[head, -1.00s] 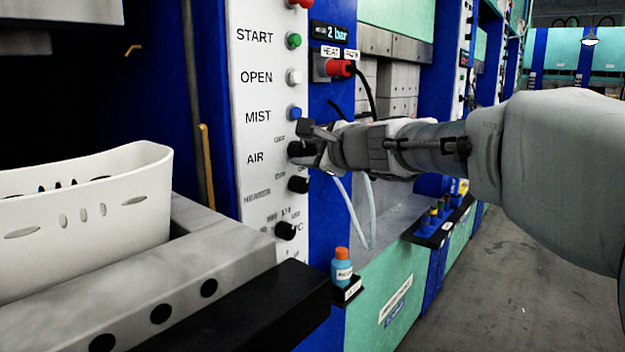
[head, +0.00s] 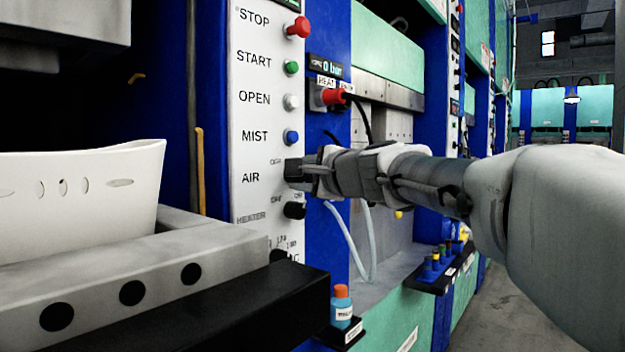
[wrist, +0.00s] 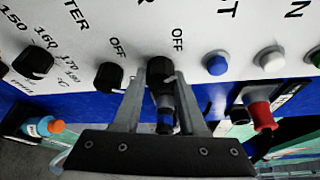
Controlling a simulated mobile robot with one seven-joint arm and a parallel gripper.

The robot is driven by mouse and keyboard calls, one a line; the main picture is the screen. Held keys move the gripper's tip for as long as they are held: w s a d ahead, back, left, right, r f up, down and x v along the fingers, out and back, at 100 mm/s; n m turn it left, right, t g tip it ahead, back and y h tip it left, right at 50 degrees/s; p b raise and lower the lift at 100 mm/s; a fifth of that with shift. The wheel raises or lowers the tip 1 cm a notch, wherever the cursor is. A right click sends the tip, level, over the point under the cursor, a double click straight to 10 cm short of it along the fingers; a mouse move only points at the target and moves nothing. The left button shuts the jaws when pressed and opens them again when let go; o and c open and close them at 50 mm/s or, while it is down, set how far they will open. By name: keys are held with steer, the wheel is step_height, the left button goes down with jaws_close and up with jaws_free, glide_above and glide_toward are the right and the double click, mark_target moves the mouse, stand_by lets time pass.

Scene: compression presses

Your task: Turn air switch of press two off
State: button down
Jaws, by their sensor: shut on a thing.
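The white control panel (head: 258,130) of the press carries labels STOP, START, OPEN, MIST, AIR and HEATER. My gripper (head: 298,172) is at the panel beside the AIR label and hides most of the air switch in the head view. In the wrist view the black air switch (wrist: 160,70) sits between the two fingers of my gripper (wrist: 161,88), which is shut on it. An OFF label is by the switch. The small pressure display (head: 327,68) on the blue post appears to read 0 bar.
The black heater switch (head: 294,210) is just below, and the blue mist button (head: 291,137) just above. A red plug (head: 333,97) with a black cable is to the right. A white bin (head: 80,195) stands at left. A blue bottle with orange cap (head: 341,305) is below.

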steer(key=shift+c, duration=2.3)
jaws_free()
steer(key=p+v, duration=0.1)
steer(key=v, duration=1.6)
steer(key=shift+d, duration=0.2)
steer(key=shift+s, duration=0.1)
